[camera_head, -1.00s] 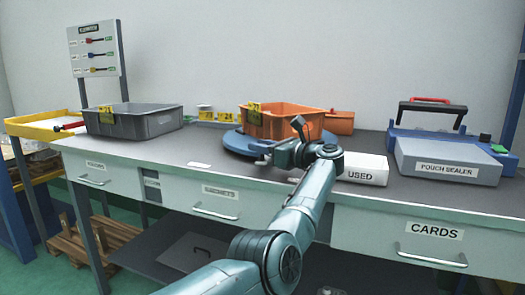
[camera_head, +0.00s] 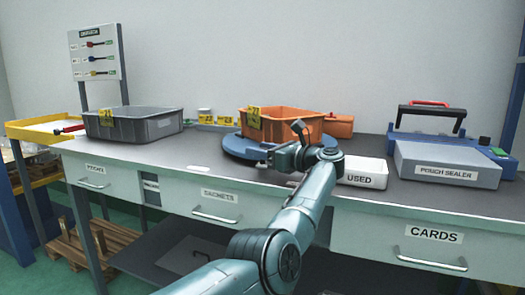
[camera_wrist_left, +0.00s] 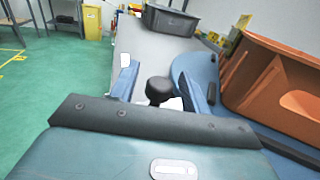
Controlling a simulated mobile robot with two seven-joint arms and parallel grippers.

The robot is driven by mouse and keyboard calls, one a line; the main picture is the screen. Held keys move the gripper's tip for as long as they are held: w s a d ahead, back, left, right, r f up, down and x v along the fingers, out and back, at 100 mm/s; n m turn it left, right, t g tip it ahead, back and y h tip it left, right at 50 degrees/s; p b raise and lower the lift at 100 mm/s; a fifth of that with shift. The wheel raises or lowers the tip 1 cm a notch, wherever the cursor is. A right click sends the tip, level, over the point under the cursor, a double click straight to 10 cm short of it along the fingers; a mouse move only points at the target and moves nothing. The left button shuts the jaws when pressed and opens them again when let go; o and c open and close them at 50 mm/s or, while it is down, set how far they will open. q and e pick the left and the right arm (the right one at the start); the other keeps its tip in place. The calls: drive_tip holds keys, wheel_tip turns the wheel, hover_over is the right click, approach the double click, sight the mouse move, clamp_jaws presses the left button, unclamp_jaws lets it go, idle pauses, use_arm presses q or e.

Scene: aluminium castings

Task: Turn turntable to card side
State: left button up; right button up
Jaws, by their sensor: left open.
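The turntable (camera_head: 240,147) is a blue round disc on the workbench, with an orange bin (camera_head: 290,126) on it. In the left wrist view the blue disc (camera_wrist_left: 190,68) and the orange bin (camera_wrist_left: 262,85) are at the right. My left gripper (camera_head: 264,157) is at the front edge of the turntable. In the wrist view the left gripper (camera_wrist_left: 160,80) is open, with a black knob (camera_wrist_left: 158,90) between its two blue fingers. I cannot tell whether the fingers touch the knob. The drawer marked CARDS (camera_head: 433,236) is at the right of the bench front.
A white box marked USED (camera_head: 362,180) stands just right of my left gripper. The pouch sealer (camera_head: 447,172) is farther right. A grey bin (camera_head: 135,125) stands on the left of the bench (camera_head: 185,153). The bench top between the grey bin and turntable is mostly clear.

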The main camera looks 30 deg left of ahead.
use_arm(q)
drive_tip(key=shift+d, duration=0.1)
drive_tip(key=d, duration=1.1)
drive_tip(key=shift+s+p, duration=0.4)
drive_tip(key=shift+s+d+b, duration=0.1)
drive_tip(key=shift+d+b, duration=0.2)
drive_tip(key=shift+d, duration=0.4)
drive_tip(key=shift+s+d, duration=0.1)
drive_tip(key=shift+d, duration=0.15)
use_arm(e)
drive_tip(key=shift+f, duration=0.15)
use_arm(q)
drive_tip(key=shift+c, duration=0.5)
